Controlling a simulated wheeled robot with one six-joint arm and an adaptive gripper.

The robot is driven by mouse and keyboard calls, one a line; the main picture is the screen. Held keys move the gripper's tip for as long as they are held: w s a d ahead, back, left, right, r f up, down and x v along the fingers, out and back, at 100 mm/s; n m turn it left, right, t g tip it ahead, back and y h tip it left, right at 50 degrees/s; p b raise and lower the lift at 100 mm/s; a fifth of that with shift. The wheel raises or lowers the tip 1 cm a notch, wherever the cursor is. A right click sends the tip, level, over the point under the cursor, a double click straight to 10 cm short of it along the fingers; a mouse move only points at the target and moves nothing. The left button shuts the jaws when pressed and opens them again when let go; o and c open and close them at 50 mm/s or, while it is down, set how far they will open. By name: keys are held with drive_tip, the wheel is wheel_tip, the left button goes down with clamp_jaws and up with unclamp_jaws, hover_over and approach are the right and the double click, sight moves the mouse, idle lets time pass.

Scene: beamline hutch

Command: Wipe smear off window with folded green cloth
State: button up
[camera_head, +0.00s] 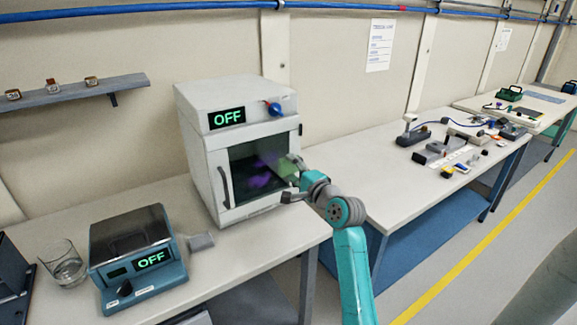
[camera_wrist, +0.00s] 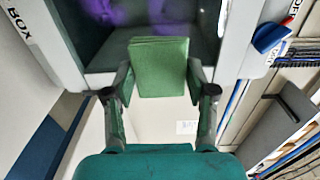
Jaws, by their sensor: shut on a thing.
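A white cabinet (camera_head: 197,152) on the bench has a dark front window (camera_head: 238,165), which also fills the top of the wrist view (camera_wrist: 105,48). A purple smear (camera_head: 262,177) is on the window, in patches at the top of the wrist view (camera_wrist: 103,9). My gripper (camera_wrist: 160,78) is shut on the folded green cloth (camera_wrist: 158,67), a finger at each side edge. In the head view the cloth (camera_head: 287,166) is at the window's right side, right of most of the smear. Whether it touches the glass I cannot tell.
The cabinet has a vertical handle (camera_head: 225,188) left of the window and a blue knob (camera_head: 274,108) above it. A teal device (camera_head: 133,250) and a glass beaker (camera_head: 62,264) stand to the left. Several small items lie on the right bench (camera_head: 372,187).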

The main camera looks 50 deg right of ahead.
drive_tip(key=shift+v, duration=0.8)
drive_tip(key=shift+v, duration=1.5)
